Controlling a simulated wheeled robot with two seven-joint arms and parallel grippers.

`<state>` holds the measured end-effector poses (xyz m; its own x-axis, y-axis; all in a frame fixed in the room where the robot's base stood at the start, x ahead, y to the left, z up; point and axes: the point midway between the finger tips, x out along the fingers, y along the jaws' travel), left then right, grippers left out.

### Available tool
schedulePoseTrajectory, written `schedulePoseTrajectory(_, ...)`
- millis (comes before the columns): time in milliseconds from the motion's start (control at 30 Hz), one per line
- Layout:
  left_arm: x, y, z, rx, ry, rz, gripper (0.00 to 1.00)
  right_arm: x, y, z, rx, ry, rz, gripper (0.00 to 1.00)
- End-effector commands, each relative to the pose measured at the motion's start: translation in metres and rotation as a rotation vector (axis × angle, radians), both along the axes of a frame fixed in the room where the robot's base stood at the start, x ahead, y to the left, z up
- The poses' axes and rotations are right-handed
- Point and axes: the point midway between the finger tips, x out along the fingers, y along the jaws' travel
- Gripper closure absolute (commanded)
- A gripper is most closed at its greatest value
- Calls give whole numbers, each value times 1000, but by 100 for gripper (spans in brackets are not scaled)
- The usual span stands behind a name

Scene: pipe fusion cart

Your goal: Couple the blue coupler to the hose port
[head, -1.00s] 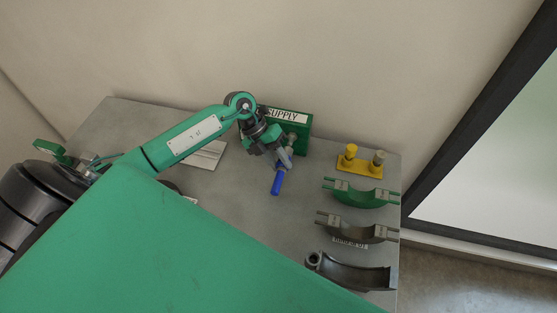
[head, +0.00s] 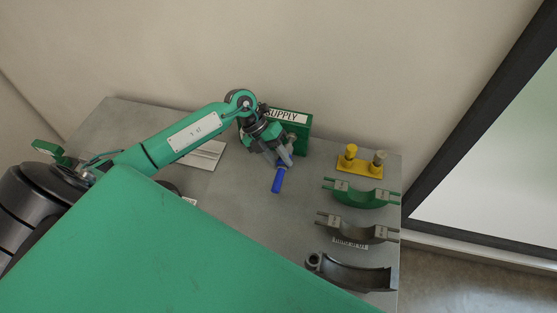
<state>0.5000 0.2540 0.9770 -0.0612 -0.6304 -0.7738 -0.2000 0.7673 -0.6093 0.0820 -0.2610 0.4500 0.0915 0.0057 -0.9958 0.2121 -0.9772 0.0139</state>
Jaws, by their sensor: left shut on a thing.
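The blue coupler (head: 278,181) is a short blue cylinder in front of the green box marked SUPPLY (head: 303,133). My left gripper (head: 280,161) is shut on the coupler at its upper end, and the blue part points down toward the front. The gripper is right by the front of the box. The hose port is not clearly visible; a small grey fitting shows on the box front beside the gripper, partly hidden by it. I cannot tell whether the coupler touches anything else. My right gripper is not in view.
A yellow stand with two pegs (head: 359,168) is at the back right of the grey table (head: 240,205). A green half-ring clamp (head: 362,198), a grey one (head: 357,233) and a dark one (head: 352,275) lie along the right edge. A light plate (head: 206,156) lies left of the box.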

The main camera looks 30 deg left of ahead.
Motion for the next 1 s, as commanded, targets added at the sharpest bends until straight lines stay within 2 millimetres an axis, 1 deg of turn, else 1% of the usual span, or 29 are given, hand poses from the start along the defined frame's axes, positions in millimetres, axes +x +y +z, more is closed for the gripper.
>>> schedulePoseTrajectory(1000, 25, 6, 0, -1, -2, 0, 100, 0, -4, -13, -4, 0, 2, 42)
